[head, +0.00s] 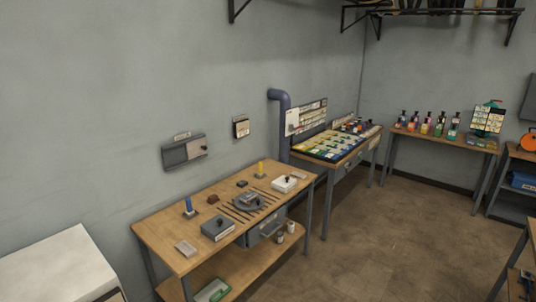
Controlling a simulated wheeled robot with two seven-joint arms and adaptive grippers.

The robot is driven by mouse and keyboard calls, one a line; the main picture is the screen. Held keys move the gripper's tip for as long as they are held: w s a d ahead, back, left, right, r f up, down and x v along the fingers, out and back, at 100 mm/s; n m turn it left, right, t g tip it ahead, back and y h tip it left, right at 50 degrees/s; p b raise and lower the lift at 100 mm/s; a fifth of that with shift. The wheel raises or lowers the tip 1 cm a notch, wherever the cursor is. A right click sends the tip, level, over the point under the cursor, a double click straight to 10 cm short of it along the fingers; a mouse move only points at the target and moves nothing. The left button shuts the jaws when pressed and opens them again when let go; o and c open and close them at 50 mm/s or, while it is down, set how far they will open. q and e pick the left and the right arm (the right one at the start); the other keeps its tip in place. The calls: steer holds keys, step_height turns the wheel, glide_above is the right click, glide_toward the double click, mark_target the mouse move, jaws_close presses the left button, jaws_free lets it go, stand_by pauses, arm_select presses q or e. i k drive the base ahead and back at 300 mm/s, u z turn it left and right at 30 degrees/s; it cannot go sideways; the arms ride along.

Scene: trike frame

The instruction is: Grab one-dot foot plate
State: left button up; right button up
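No plate with a readable single dot can be made out; the small parts are too far off to tell. The near wooden workbench (160,232) holds a pale flat tray-like piece (186,248), a blue upright piece on a small base (189,207), and a yellow upright piece on a small base (260,169). A grey box (217,229), a round dark grey fixture (249,201) with thin rods around it, and a white box (284,185) also stand there. Neither of my grippers is in view.
A second bench (340,158) with colourful cards stands behind, beside a blue pipe (280,120). Bottles (439,125) stand on a far table (463,141). A white-topped block (60,268) is at lower left. The brown floor (400,240) between the benches is clear.

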mark_target(246, 198)
steer(key=u, duration=0.45)
steer(key=i, duration=2.3)
steer(key=u, duration=0.7)
steer(key=i, duration=0.25)
steer(key=u, duration=0.05)
